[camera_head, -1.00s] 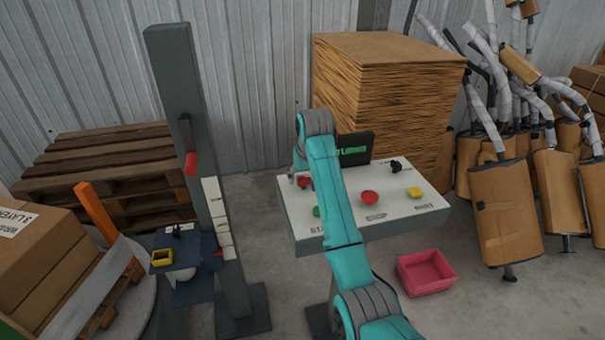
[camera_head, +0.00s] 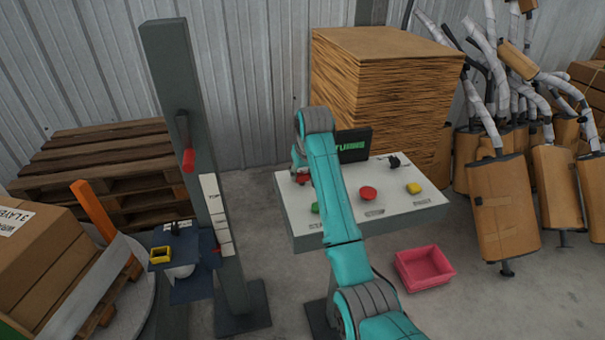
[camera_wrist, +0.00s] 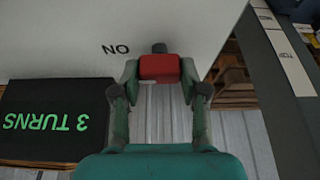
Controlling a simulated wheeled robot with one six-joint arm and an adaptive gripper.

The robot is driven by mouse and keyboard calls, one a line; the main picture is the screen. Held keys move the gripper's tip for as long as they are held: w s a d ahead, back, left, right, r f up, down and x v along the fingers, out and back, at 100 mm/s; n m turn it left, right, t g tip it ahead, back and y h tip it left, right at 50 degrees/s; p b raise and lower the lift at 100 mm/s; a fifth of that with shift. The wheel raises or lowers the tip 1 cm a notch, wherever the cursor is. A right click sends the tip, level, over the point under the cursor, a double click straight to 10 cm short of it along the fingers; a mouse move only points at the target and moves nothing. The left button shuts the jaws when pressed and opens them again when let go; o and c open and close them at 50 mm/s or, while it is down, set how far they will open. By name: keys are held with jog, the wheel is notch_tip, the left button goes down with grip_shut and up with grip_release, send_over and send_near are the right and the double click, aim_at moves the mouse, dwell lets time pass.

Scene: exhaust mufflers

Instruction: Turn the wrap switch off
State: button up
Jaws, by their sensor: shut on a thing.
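The wrap switch is a red block-shaped handle (camera_wrist: 159,67) with a dark stub (camera_wrist: 159,47) behind it, on the white panel beside upside-down "ON" lettering (camera_wrist: 115,49). In the wrist view, my gripper (camera_wrist: 159,73) has one finger on each side of the red handle and is shut on it. In the head view, my gripper (camera_head: 300,172) is at the back left of the white control panel (camera_head: 340,217), and my arm partly covers that corner. A little of the red handle (camera_head: 303,179) shows there.
A dark display (camera_head: 353,146) with green "TURNS" text stands behind the panel; the wrist view reads "3 TURNS" (camera_wrist: 46,122). A green button (camera_head: 315,208), red button (camera_head: 368,193), yellow button (camera_head: 413,188) and black knob (camera_head: 394,161) are on the panel. A grey post (camera_head: 190,150) stands left.

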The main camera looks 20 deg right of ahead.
jog(key=n, duration=0.2)
jog(key=n+y, duration=0.1)
jog(key=n, duration=0.1)
jog(key=shift+d+g+y, duration=0.15)
jog(key=shift+g+y, duration=0.15)
jog(key=n+g+y, duration=0.1)
jog(key=n, duration=0.6)
jog(key=n+g+y, duration=0.1)
jog(key=n, duration=0.1)
jog(key=shift+w+g+y, duration=0.15)
jog(key=shift+g+y, duration=0.15)
jog(key=shift+d+n+g, duration=0.1)
jog(key=shift+n+g, duration=0.6)
jog(key=shift+n, duration=1.4)
jog(key=o, duration=1.1)
jog(key=shift+o, duration=0.2)
